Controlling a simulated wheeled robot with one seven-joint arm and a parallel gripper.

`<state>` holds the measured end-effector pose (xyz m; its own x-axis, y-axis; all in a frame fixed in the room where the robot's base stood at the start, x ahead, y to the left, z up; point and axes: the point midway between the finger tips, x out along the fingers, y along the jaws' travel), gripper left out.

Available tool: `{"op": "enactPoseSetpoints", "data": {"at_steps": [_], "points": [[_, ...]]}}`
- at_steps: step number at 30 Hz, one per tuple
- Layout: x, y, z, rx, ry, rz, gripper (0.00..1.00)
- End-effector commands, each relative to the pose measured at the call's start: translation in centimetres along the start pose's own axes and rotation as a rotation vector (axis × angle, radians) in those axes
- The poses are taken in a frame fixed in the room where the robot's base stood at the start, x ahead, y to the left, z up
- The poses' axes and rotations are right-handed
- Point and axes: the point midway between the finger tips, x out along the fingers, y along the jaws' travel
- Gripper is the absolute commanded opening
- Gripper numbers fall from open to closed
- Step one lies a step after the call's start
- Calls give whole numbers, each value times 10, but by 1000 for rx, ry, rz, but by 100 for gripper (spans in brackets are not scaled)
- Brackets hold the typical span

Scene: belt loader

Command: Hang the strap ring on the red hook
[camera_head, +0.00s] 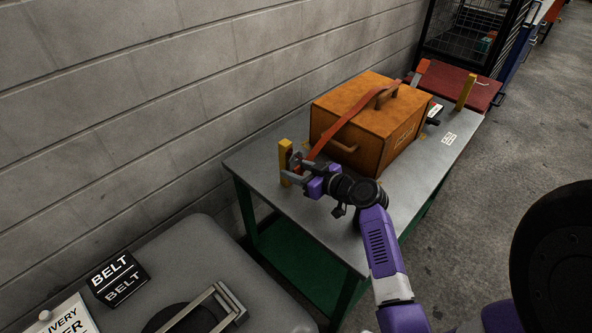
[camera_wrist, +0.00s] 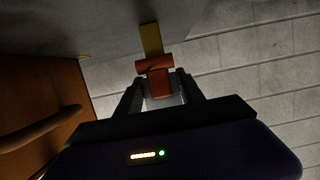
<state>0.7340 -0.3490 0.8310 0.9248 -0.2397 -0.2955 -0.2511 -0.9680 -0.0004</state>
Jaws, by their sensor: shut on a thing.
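The orange-red strap (camera_head: 345,122) runs over the orange-brown case (camera_head: 390,118) on the table, from its far side down to my gripper. My gripper (camera_head: 297,172) is at the table's near left end, close beside a yellow post (camera_head: 285,155). In the wrist view my gripper (camera_wrist: 160,98) is shut on the strap's red end (camera_wrist: 158,84). A red crosspiece (camera_wrist: 153,66) shows just beyond the fingertips, in front of the yellow post (camera_wrist: 151,40). I cannot tell whether it is the hook or part of the strap. The ring's outline is not clear.
The grey table (camera_head: 262,161) stands along a block wall (camera_head: 130,100). A second yellow post (camera_head: 465,92) stands at its far end. A grey bench with a black BELT sign (camera_head: 118,276) is at front left. A wire cage (camera_head: 470,35) is at the back.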

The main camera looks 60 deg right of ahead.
Motion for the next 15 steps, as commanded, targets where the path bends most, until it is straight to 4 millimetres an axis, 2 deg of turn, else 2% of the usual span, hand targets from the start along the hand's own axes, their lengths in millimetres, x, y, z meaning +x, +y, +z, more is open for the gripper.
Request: {"op": "enactPoseSetpoints", "data": {"at_steps": [8,9,12,15], "points": [[0,0,0,0,1,0,10],[0,0,0,0,1,0,53],[0,0,0,0,0,0,70],[0,0,0,0,0,0,70]]}}
